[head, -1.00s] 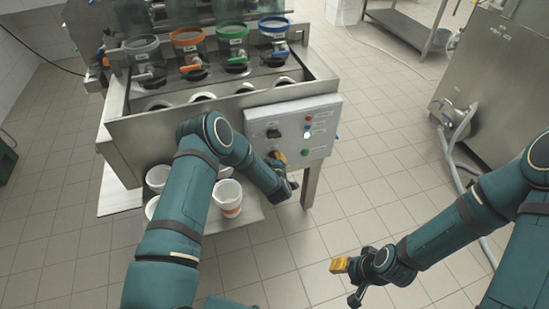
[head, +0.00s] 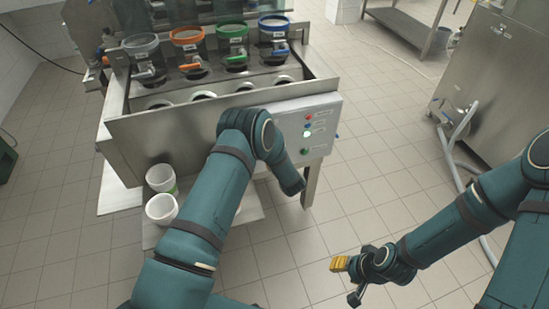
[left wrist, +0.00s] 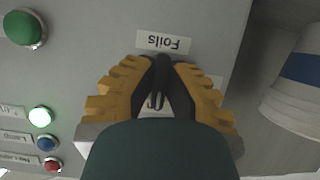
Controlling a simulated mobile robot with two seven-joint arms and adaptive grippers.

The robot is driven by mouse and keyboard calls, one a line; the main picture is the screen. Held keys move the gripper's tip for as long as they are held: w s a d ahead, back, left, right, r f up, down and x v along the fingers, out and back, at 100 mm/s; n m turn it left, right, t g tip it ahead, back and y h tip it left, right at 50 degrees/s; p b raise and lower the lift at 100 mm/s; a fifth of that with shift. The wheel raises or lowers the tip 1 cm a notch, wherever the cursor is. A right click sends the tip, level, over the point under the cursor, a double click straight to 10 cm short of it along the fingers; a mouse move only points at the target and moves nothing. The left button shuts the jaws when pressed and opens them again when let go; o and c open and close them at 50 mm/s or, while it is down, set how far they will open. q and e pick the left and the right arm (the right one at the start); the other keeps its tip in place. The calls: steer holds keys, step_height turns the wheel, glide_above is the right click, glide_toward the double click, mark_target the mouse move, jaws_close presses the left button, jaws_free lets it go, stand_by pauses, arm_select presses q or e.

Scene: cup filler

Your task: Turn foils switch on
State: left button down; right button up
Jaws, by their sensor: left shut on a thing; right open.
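The grey control panel (head: 327,106) is on the front of the cup filler in the head view. In the left wrist view, my left gripper (left wrist: 161,84) is shut on the black foils switch (left wrist: 160,66), by the upside-down "Foils" label (left wrist: 163,42). The yellow fingers are on either side of the knob; its exact turn position is hard to tell. In the head view my left forearm hides this gripper and the switch. My right gripper (head: 347,281) is open and empty above the floor, away from the machine.
On the panel are a green button (left wrist: 22,28), a lit green-white lamp (left wrist: 40,117), a blue lamp (left wrist: 46,143) and a red one (left wrist: 53,165). White cups (head: 160,177) stand on the shelf below the machine.

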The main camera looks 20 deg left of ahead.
arm_select(q)
steer(key=shift+w+r, duration=0.1)
stand_by(0.3)
steer(key=c, duration=1)
jaws_free()
steer(key=v, duration=1.2)
